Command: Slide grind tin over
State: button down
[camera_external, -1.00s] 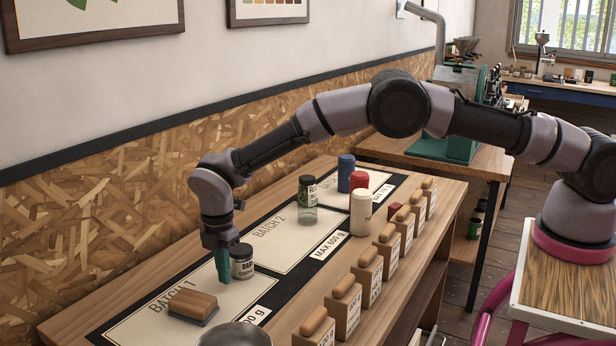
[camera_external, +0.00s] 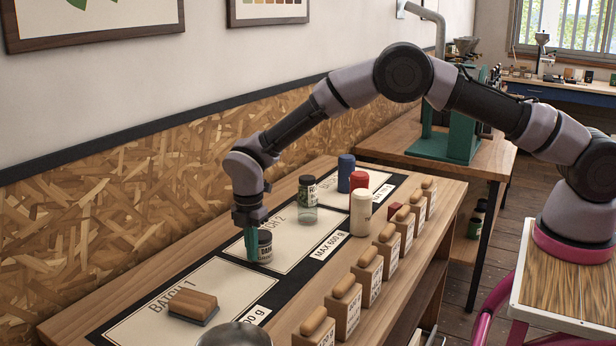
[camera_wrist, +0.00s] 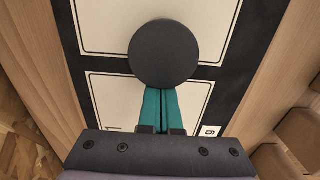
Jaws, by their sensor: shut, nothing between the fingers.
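My gripper (camera_external: 251,259) has teal fingers, shut and empty, low on the BATCH 1 side of the tin. The fingers (camera_wrist: 161,92) appear against the tin's side; exact contact is hidden under the lid.
A brush-like wooden block (camera_external: 193,306) lies on the BATCH 1 panel (camera_external: 140,325). A glass jar (camera_external: 307,200) stands farther along BATCH 2. Blue (camera_external: 346,173), red (camera_external: 357,181) and cream (camera_external: 361,212) containers stand beyond. Several wooden blocks (camera_external: 347,308) line the right edge. A metal bowl (camera_external: 236,335) is in front.

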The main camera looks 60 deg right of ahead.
jog(key=d, duration=1.2)
jog(key=shift+d, duration=0.1)
